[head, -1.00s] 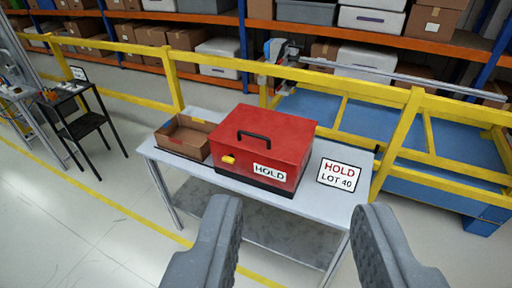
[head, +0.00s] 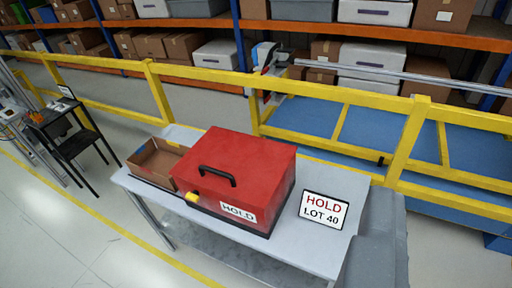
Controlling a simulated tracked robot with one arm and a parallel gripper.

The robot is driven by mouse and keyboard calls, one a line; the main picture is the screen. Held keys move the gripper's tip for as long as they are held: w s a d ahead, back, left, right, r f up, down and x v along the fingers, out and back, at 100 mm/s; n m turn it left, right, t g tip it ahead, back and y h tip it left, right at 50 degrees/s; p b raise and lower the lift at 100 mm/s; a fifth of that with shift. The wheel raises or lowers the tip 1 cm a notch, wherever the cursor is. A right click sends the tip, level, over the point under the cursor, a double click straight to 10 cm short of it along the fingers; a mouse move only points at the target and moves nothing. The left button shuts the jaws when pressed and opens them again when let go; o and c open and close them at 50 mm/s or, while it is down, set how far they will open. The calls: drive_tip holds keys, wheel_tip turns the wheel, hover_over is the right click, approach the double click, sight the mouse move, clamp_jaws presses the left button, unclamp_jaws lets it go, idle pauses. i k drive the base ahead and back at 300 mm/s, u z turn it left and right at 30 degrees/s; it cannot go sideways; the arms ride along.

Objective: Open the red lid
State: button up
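The red lid (head: 245,150) is shut on the red box, which stands on a light grey table. A black handle (head: 217,174) is on the lid. A yellow latch (head: 193,197) and a white HOLD label (head: 238,214) are on the front side. Part of my gripper (head: 378,240) shows as a grey shape at the lower right, right of the box and apart from it. I cannot make out two separate fingertips, and nothing held is visible.
An open cardboard box (head: 154,163) stands left of the red box. A HOLD LOT 40 sign (head: 323,210) stands on the table's right part. A yellow rail (head: 330,95) runs behind the table. The floor at front left is clear.

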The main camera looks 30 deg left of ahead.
sight(248, 169)
drive_tip(key=u, duration=0.3)
drive_tip(key=i, duration=1.1)
drive_tip(key=u, duration=0.85)
